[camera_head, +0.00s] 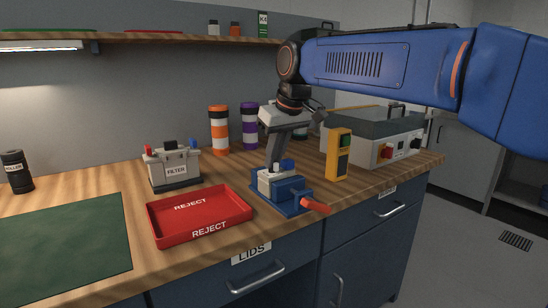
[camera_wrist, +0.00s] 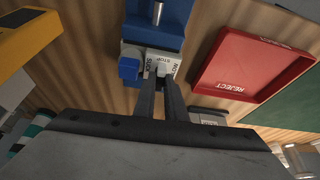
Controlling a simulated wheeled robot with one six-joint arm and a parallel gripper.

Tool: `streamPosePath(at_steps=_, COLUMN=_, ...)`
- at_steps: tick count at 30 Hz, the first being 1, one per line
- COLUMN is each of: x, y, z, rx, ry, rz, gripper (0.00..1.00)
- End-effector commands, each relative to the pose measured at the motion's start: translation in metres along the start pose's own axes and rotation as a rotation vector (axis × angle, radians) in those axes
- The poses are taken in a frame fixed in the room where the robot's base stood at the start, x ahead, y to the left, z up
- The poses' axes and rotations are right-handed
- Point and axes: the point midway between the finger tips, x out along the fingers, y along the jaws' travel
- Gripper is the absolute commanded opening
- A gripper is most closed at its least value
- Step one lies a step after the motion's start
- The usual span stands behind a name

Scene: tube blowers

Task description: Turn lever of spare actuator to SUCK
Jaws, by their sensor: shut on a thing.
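The spare actuator (camera_head: 292,195) sits near the front edge of the bench. It has a blue base, a white top block, a blue knob and a red-tipped rod. In the wrist view the actuator (camera_wrist: 155,32) shows a pale label plate (camera_wrist: 135,51) with SUCK at left, STOP in the middle and a partly covered word at right. My gripper (camera_wrist: 161,75) reaches down onto this plate, its two fingers close together around the lever near STOP. The fingers hide nearly all of the lever, so its exact angle cannot be told. In the head view my gripper (camera_head: 270,160) is above the white block.
A red REJECT tray (camera_head: 160,235) lies left of the actuator. A FILTER unit (camera_head: 173,170) stands behind the tray. A yellow button box (camera_head: 338,155) and a large grey unit (camera_head: 365,140) stand to the right. Orange (camera_head: 219,140) and purple (camera_head: 249,138) banded canisters stand behind.

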Motion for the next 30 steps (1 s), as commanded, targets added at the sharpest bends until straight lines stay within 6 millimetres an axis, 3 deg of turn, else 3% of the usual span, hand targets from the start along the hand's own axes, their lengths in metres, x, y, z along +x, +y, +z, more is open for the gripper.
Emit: streamPosePath(at_steps=30, x=0.001, y=0.0078, z=-0.0038, rx=-0.769, ry=0.002, rz=-0.319, gripper=0.0)
